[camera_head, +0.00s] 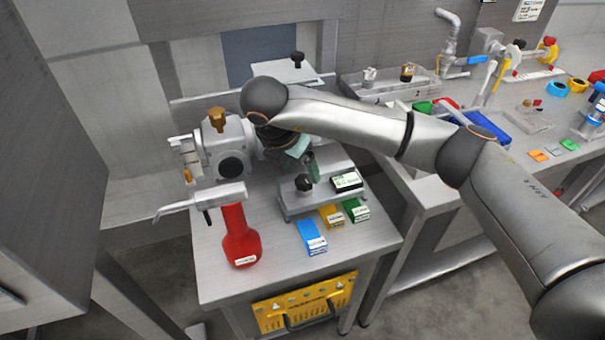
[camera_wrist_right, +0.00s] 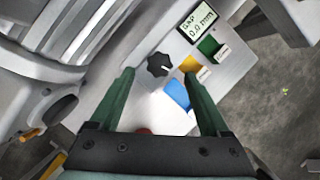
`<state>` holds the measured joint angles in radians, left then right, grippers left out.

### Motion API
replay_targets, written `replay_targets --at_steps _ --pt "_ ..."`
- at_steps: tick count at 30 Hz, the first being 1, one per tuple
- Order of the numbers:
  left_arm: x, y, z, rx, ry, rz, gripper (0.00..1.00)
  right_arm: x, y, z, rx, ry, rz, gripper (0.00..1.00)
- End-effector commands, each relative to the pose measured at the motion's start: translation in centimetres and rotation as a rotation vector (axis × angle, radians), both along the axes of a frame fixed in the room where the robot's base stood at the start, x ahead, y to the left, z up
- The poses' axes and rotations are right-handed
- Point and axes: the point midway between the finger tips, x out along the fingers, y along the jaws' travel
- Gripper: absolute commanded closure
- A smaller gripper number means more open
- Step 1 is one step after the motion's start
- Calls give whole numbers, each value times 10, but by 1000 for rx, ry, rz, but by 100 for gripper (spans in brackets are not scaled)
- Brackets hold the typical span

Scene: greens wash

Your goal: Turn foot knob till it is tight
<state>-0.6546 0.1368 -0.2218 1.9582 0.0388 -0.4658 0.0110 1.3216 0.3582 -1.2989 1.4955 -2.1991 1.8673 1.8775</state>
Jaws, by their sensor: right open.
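The foot knob, a black lobed knob, stands on a grey plate at the foot of the fixture, in the head view (camera_head: 304,184) and the right wrist view (camera_wrist_right: 159,65). A small display (camera_wrist_right: 197,22) beside it reads "GAP 0.0 mm"; it also shows in the head view (camera_head: 347,181). My right gripper (camera_wrist_right: 158,76) is open, its two green fingers apart with the knob between and beyond their tips in the picture. I cannot tell whether they touch it. In the head view my right gripper (camera_head: 309,166) hangs just above the knob, partly hidden by my arm.
Blue (camera_head: 312,239), yellow (camera_head: 331,216) and green (camera_head: 356,210) labelled blocks lie in front of the plate. A grey machine body (camera_head: 228,145) stands behind. A cluttered bench is at right.

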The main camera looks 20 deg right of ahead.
Motion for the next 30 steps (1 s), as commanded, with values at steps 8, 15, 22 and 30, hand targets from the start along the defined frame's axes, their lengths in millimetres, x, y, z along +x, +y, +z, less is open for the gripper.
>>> replay_targets --at_steps 8,15,22,30 --pt "1 1 2 0 -7 1 50 9 -11 -35 0 2 -2 20" --pt "1 2 2 2 -7 3 50 11 -13 -40 0 0 1 20" --pt "1 2 2 2 -8 4 50 11 -13 -40 0 0 0 30" --pt "1 2 2 3 -7 3 50 11 -13 -40 0 0 0 60"
